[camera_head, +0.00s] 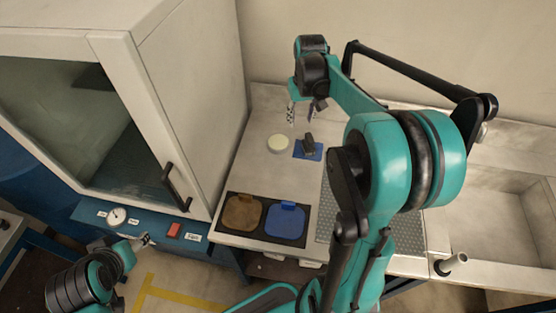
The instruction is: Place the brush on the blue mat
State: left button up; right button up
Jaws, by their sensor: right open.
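A small dark object that looks like the brush (308,140) is on the small blue mat (301,154) on the pale counter. It seems to rest on the mat, leaning or standing; its fine shape is too small to tell. My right gripper (301,113) is open above and slightly behind the brush, apart from it, with nothing visible between its fingers. My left gripper (142,240) is low at the left, in front of the cabinet and far from the mat; its fingers are too small to read.
A round cream dish (278,143) is just left of the mat. A black tray (257,234) with a brown pad (242,212) and a blue pad (285,221) lies at the counter's front. A large cabinet (200,110) stands left; a sink (500,215) is at right.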

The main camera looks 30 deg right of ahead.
jog(key=s+a+n+t, duration=0.1)
jog(key=s+a+t, duration=0.2)
jog(key=s+a, duration=0.4)
jog(key=s+a+n+t, duration=0.1)
jog(key=s+a+t, duration=0.2)
jog(key=s+a, duration=0.5)
jog(key=a, duration=0.5)
jog(key=shift+n, duration=0.4)
jog(key=shift+s+a, duration=0.1)
notch_tip(320, 180, down, 6)
jog(key=b, duration=0.6)
jog(key=shift+f, duration=0.1)
